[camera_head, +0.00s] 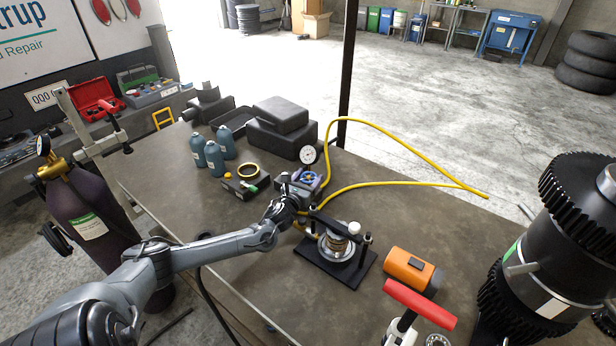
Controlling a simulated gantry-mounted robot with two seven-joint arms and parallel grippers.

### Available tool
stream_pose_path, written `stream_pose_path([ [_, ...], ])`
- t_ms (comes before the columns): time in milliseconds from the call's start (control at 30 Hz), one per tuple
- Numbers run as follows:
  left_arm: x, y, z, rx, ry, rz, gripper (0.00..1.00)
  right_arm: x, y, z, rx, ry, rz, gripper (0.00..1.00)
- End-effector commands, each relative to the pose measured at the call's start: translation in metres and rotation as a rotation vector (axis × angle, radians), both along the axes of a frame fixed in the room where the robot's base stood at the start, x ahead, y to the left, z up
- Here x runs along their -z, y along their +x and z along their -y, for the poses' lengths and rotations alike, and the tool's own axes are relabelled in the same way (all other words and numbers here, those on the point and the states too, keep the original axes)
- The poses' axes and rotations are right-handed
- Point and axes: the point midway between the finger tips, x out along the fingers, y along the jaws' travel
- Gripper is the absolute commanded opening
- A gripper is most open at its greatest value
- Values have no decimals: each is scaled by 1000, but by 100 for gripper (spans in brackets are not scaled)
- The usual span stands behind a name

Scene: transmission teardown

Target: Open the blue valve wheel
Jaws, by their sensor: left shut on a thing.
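The blue valve wheel (309,177) sits on a small grey valve block on the workbench, below a white round gauge (308,154). My left arm reaches in from the lower left, and its gripper (296,190) is at the near left side of the wheel, shut on it. The fingertips are small and partly hidden by the gripper's own body, so the exact contact is hard to see. Yellow hoses (400,184) run from the valve area to the right. My right gripper is not in view.
A black press-like fixture (335,262) stands just right of my left gripper. An orange device (412,270), a red-handled tool (420,303) and a large gear shaft (545,260) are at right.

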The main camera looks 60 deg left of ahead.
Motion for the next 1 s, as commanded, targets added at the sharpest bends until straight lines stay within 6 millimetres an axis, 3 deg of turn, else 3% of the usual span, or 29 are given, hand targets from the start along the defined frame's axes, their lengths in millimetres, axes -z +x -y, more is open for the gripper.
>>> stream_pose_path([
  [33,-7,3,2,-45,-2,13,37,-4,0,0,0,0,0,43],
  [200,-6,2,1,-134,1,10,37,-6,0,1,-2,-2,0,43],
  [467,-8,2,1,-137,4,14,37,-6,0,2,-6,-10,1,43],
  [500,-8,2,0,-137,4,14,69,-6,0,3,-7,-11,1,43],
  [667,-8,2,0,-138,4,14,93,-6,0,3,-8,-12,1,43],
  [1000,-4,1,0,-130,3,6,93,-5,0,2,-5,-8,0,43],
])
